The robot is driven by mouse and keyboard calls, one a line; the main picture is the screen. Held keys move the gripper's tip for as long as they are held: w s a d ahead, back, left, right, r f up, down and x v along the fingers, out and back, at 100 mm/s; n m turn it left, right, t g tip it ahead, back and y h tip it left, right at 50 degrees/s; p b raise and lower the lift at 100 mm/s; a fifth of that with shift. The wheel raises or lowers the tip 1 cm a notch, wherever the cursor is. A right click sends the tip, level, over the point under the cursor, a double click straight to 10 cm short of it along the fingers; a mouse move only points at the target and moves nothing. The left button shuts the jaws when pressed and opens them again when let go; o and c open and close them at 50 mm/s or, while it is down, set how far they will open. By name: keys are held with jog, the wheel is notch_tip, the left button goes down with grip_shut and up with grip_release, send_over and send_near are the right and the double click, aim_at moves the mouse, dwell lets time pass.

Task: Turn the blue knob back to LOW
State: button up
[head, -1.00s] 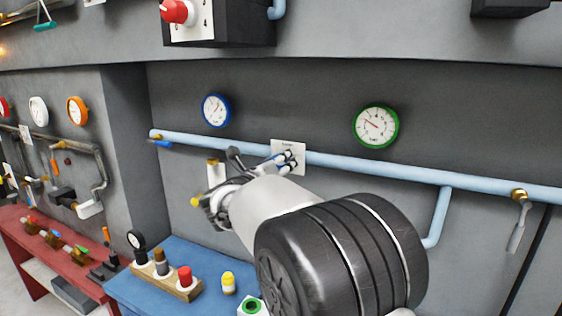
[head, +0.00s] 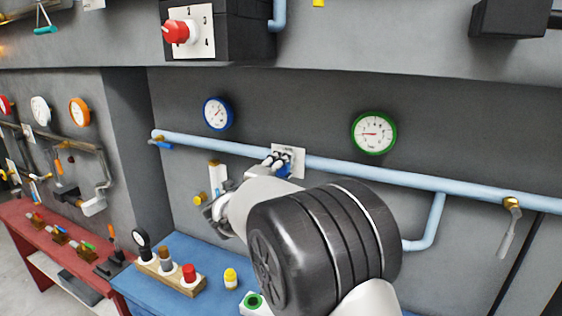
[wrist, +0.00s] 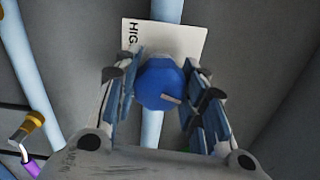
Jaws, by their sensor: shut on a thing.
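The blue knob (wrist: 162,84) sits between the two fingers of my gripper (wrist: 164,92) in the wrist view. The fingers are shut on its sides. A pale pointer mark on its face points to the lower right of that view. Behind it is a white label plate (wrist: 191,40) with the letters "HIG" showing; the rest of the lettering is hidden, LOW included. In the head view my gripper (head: 281,161) reaches the white plate (head: 298,157) on the light-blue pipe, and the fingers mostly hide the knob.
A blue-rimmed gauge (head: 217,113) and a green-rimmed gauge (head: 374,133) hang above the pipe (head: 400,175). A yellow knob (head: 200,199) is left of my wrist. A blue table (head: 180,248) with several coloured pieces stands below. A valve lever (head: 509,232) hangs at right.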

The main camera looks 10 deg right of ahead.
jog(key=shift+n+p, duration=0.95)
jog(key=shift+n, duration=0.65)
jog(key=o, duration=1.1)
jog(key=v, duration=1.2)
jog(key=shift+n, duration=0.3)
